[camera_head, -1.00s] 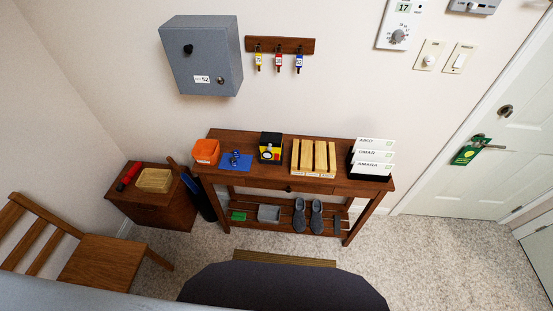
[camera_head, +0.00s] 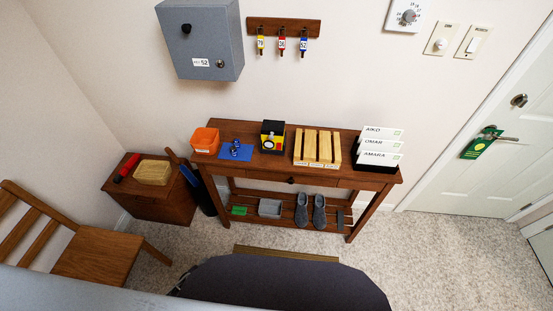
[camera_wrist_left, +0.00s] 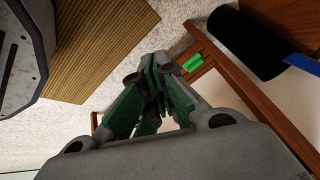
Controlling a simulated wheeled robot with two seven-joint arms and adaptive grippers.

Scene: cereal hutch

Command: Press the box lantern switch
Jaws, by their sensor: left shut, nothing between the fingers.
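The box lantern (camera_head: 272,137), a small black and yellow box with a round pale lens on its front, stands upright on the brown console table (camera_head: 345,172), between the blue mat and the wooden slotted block. Its switch is too small to make out. My left gripper (camera_wrist_left: 152,88) shows only in the left wrist view, with its green-padded fingers together and nothing between them. It is low, near the table's lower shelf and apart from the lantern, which is outside that view. My right gripper is in neither view.
An orange bin (camera_head: 205,141), a blue mat (camera_head: 236,152), a wooden slotted block (camera_head: 317,147) and a card holder (camera_head: 377,165) share the tabletop. A grey wall cabinet (camera_head: 201,40) hangs above. A chair (camera_head: 95,262) stands at left. Carpet at right is clear.

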